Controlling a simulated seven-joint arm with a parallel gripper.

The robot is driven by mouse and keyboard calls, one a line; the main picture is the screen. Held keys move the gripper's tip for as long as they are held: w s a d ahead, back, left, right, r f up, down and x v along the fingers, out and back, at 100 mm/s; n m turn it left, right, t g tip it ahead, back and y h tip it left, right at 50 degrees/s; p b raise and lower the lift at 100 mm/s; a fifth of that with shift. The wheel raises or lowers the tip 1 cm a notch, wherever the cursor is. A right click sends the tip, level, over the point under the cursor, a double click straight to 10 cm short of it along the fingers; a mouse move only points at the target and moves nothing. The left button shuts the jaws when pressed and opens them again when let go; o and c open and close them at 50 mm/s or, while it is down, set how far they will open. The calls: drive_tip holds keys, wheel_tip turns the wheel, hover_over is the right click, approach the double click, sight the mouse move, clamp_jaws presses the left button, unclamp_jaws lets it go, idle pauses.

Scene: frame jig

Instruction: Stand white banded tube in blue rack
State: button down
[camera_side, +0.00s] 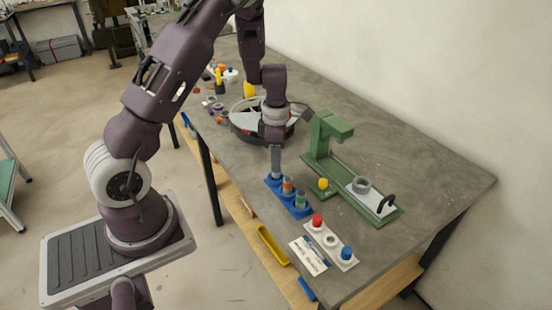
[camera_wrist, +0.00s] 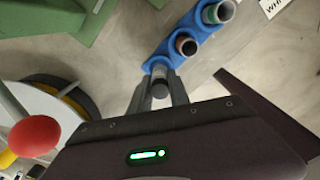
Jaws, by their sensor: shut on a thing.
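The blue rack (camera_side: 273,183) lies on the grey table, and it also shows in the wrist view (camera_wrist: 157,58). It holds an orange-banded tube (camera_side: 288,186) and a green-banded tube (camera_side: 301,199), both upright. My gripper (camera_side: 275,149) is over the rack's far end. In the wrist view its two fingers (camera_wrist: 160,92) are shut on a tube with a dark end (camera_wrist: 160,88). In the side view this grey tube (camera_side: 276,165) is upright, its lower part at the rack's end socket. I cannot tell how deep it sits. Its white band is not clearly visible.
A green fixture (camera_side: 325,155) with a yellow knob (camera_side: 323,184) stands right of the rack. A white plate (camera_side: 332,242) with red and blue caps and a printed card (camera_side: 309,257) lie in front. A round dark-rimmed tray (camera_side: 243,127) is behind my gripper.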

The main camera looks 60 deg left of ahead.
drive_tip(key=shift+f, duration=1.1)
drive_tip(key=c, duration=1)
unclamp_jaws()
drive_tip(key=shift+r, duration=0.8)
drive_tip(key=shift+r, duration=3.5)
